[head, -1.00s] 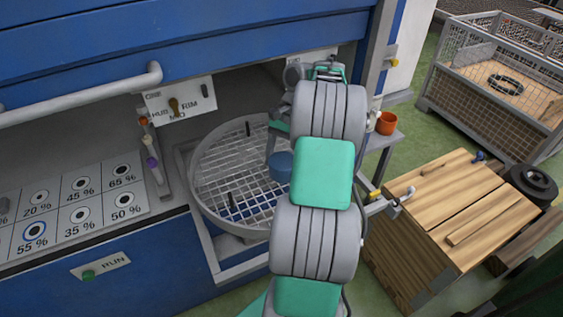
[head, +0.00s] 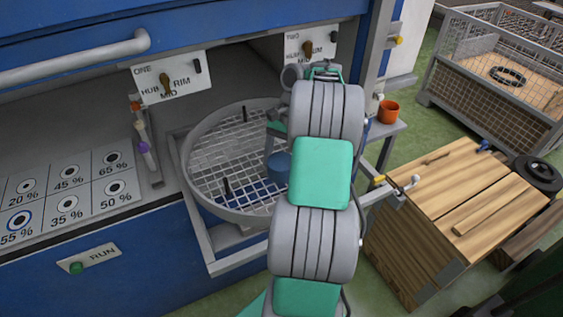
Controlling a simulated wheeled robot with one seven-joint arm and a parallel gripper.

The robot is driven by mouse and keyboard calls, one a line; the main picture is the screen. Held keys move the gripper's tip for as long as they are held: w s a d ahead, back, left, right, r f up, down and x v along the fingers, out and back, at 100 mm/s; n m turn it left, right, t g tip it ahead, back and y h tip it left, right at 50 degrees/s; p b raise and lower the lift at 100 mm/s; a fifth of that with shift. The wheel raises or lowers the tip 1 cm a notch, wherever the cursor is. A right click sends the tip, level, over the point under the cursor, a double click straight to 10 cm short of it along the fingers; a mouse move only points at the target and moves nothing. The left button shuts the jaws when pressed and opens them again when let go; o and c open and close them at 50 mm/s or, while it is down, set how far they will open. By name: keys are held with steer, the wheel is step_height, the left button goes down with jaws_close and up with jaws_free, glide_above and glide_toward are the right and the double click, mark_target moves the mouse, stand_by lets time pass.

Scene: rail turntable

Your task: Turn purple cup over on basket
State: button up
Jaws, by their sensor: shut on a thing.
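The round wire-mesh basket (head: 212,178) sits in its frame at the middle of the head view, with dark upright pegs on it. A blue cup (head: 278,167) shows at the basket's right side, partly hidden by my arm; I cannot tell whether it touches the mesh. I see no clearly purple cup; this one looks blue. My gripper (head: 275,143) is mostly hidden behind my arm. The part that shows reaches down to the blue cup, and it appears shut on it.
An orange cup (head: 388,111) stands on a small grey shelf right of my arm. A wooden box (head: 455,205) and a wire-sided crate (head: 440,85) stand further right. Switch panels (head: 172,80) hang above the basket. A percentage board (head: 70,195) lies at left.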

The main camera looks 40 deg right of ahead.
steer(key=shift+f, duration=0.25)
steer(key=o, duration=1.7)
steer(key=shift+o, duration=0.2)
steer(key=p+v, duration=0.7)
steer(key=shift+a+r, duration=0.1)
steer(key=shift+r, duration=0.15)
steer(key=shift+r+p, duration=0.2)
steer(key=shift+p, duration=0.2)
steer(key=shift+d+f, duration=0.1)
steer(key=shift+d, duration=0.15)
